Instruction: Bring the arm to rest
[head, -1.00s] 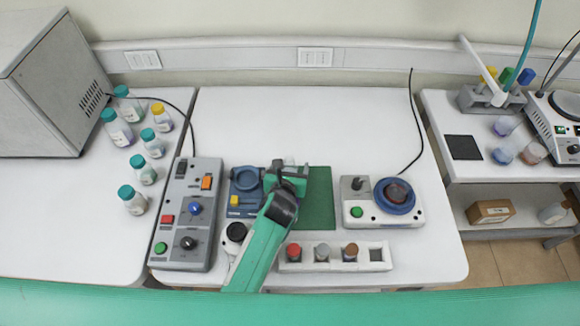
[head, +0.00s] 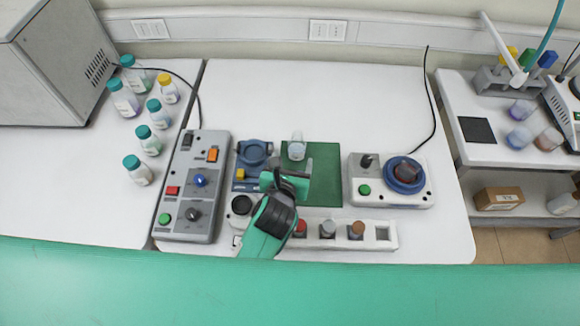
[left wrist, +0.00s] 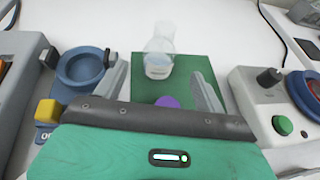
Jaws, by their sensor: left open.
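My left arm comes in from the bottom in the head view. Its gripper (head: 290,180) is over the near part of the green mat (head: 325,190). In the left wrist view the two fingers (left wrist: 163,88) are spread wide with nothing between them. A clear flask with a pale label (head: 297,146) stands upright on the far left part of the mat. It also shows in the left wrist view (left wrist: 159,62), beyond the fingers and apart from them. A small purple round thing (left wrist: 167,102) shows close by the gripper, partly hidden. My right gripper is not in view.
A blue round-holed device (head: 254,153) and a grey control box (head: 192,188) stand left of the mat. A device with a blue ring (head: 405,176) stands to its right. A white rack (head: 341,236) with several capped vials lies in front. The table's back is clear.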

